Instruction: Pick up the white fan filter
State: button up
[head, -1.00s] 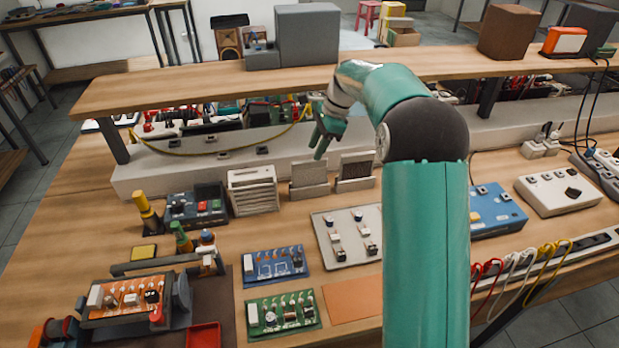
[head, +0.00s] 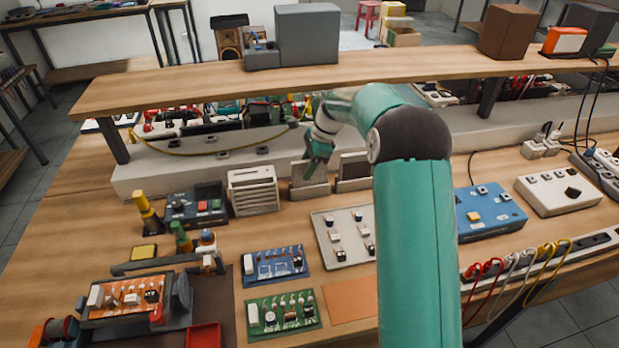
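The white fan filter (head: 253,191) appears to be the white box with horizontal slats on its front. It stands upright on the workbench, left of centre, against the pale ledge. The gripper points down and looks apart from the filter. It is small and seen from behind, so the gap between its fingers is unclear.
A dark control box (head: 196,206) stands close to the filter's left. A second grey plate (head: 354,172) is to the right. A wooden shelf (head: 200,85) overhangs the ledge behind. Blue (head: 275,265) and green (head: 283,313) circuit boards lie in front. Some bare bench lies before the filter.

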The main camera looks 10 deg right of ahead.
jog(key=shift+f, duration=0.25)
dwell(0.3)
jog(key=shift+c, duration=0.2)
grip_shut()
